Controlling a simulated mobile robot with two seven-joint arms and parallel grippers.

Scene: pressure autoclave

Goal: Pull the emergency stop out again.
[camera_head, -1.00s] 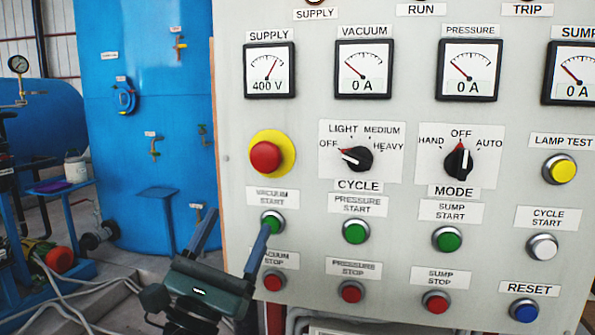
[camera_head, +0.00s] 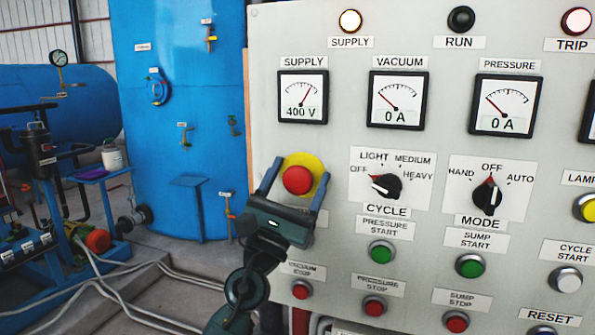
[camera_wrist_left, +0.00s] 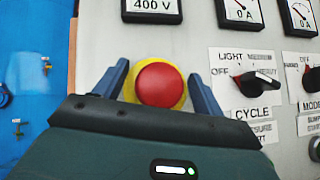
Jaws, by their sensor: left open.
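The emergency stop is a red mushroom button (camera_head: 297,180) on a yellow round plate (camera_head: 313,164), on the left side of the grey control panel (camera_head: 265,75). It shows in the left wrist view (camera_wrist_left: 159,84) between the two fingers. My left gripper (camera_head: 294,182) is open, with one blue finger on each side of the button. In the left wrist view both fingers stand apart from the red cap. Whether the fingertips reach the panel, I cannot tell. My gripper body hides the vacuum start button below. My right gripper is not in view.
Right of the stop are the cycle selector (camera_head: 386,186) and mode selector (camera_head: 487,197). The green pressure start button (camera_head: 381,251) sits below right. The supply lamp (camera_head: 350,20) glows. Left of the panel stand a blue tank (camera_head: 180,75) and a blue table frame.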

